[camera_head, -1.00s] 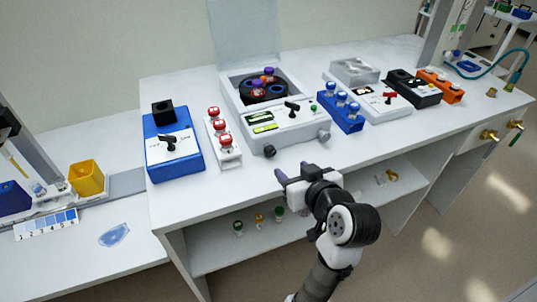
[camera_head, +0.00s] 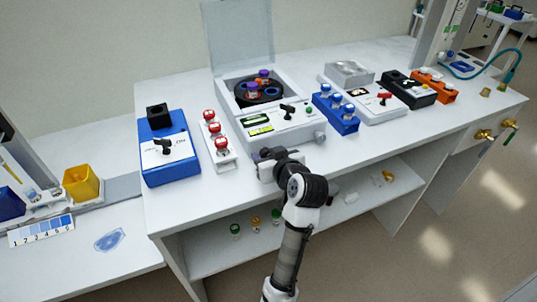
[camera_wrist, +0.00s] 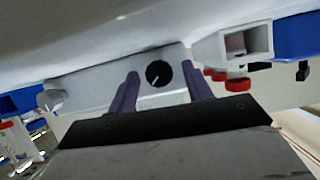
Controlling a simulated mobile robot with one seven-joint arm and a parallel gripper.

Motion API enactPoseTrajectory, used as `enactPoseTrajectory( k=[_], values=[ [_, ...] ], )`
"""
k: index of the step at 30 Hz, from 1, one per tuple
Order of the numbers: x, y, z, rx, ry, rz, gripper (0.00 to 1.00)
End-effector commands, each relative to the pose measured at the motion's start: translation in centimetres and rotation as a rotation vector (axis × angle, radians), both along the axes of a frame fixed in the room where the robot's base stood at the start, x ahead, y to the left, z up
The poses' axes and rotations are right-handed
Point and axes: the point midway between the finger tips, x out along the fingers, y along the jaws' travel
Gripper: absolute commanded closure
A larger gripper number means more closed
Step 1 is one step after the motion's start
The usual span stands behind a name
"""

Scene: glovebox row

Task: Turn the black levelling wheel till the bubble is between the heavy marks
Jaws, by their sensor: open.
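The black levelling wheel (camera_wrist: 158,73) has a pale pointer line and sits on the front of the white centrifuge (camera_head: 292,135). My gripper (camera_head: 262,156) is at the centrifuge's front left and hides the wheel in the head view. In the wrist view my gripper (camera_wrist: 160,75) is open, its two purple fingers to either side of the wheel. I cannot tell whether they touch it. A yellow-green level window (camera_head: 260,130) is on the sloped panel; its bubble and marks are too small to read.
A rack of red-capped vials (camera_head: 218,145) and a blue box with a black lever (camera_head: 165,160) stand left of the centrifuge. A grey knob (camera_head: 320,136) is at its front right. A blue rack (camera_head: 337,115) stands to the right. The bench's front strip is clear.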

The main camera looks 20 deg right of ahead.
Motion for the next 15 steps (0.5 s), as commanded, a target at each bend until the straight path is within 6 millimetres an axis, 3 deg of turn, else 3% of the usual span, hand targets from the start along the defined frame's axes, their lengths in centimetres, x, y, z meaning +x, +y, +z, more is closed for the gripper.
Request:
enactPoseTrajectory(
  k=[4,13,15],
  values=[
    [-0.01,0.0,0.0,0.0,0.0,0.0,0.51],
    [-0.04,0.0,0.02,0.0,0.0,0.0,0.91],
    [-0.04,0.0,0.02,0.0,0.0,0.0,0.95]
  ],
)
